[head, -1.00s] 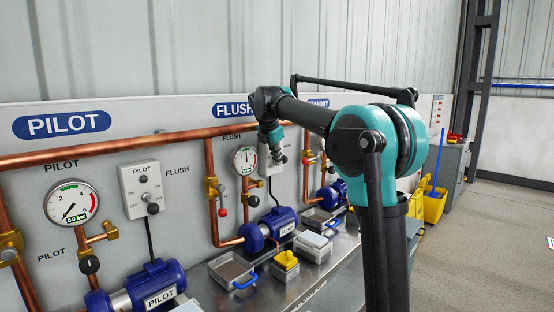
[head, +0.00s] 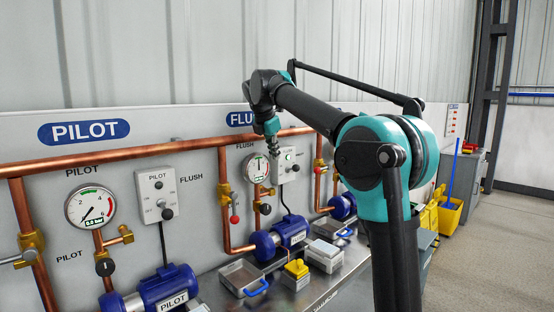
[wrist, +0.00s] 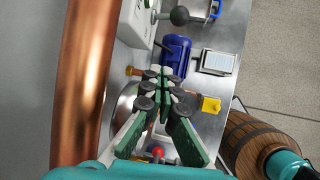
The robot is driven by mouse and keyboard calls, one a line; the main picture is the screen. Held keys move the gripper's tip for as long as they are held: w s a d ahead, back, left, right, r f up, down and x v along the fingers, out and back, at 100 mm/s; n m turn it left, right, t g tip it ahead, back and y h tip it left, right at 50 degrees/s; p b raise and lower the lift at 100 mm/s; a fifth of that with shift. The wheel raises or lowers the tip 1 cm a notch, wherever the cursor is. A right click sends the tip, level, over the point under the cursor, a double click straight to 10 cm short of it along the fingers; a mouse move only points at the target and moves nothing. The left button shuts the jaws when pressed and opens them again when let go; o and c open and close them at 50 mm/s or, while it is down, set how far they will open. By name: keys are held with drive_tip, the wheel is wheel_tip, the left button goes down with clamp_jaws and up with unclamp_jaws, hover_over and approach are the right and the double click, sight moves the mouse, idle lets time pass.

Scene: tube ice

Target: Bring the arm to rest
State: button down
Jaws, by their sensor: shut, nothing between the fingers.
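My gripper (head: 273,150) hangs at the end of my raised, bent arm in the head view, in front of the panel between the middle gauge (head: 256,168) and its switch box (head: 287,164). In the wrist view my gripper's green fingers (wrist: 160,73) converge with their dark-padded tips together and nothing between them. The fingers stay apart from the blue pump (wrist: 177,50) behind them in that view. The fingers cover part of the bench below.
A copper pipe (wrist: 82,75) runs close along my gripper's left in the wrist view. The bench holds a yellow-topped box (head: 296,273), a grey tray (head: 242,277) and several blue pumps. Open floor (head: 492,255) lies at the right.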

drive_tip(key=s+d+f+m+g, duration=0.1)
drive_tip(key=s+d+f+m, duration=0.5)
drive_tip(key=f, duration=0.4)
drive_tip(key=s+d+f+m, duration=0.55)
drive_tip(key=d+f, duration=0.25)
drive_tip(key=f, duration=0.2)
drive_tip(key=s+d+f+m+y, duration=0.1)
drive_tip(key=s+d+f+m, duration=0.3)
drive_tip(key=s+f+m, duration=0.3)
drive_tip(key=s+d+f+m+y, duration=0.1)
drive_tip(key=s+d+f+m, duration=0.3)
drive_tip(key=s+f+m, duration=0.4)
drive_tip(key=s+f, duration=0.7)
drive_tip(key=s, duration=0.2)
drive_tip(key=shift+s+d+f, duration=0.3)
drive_tip(key=shift+f, duration=0.1)
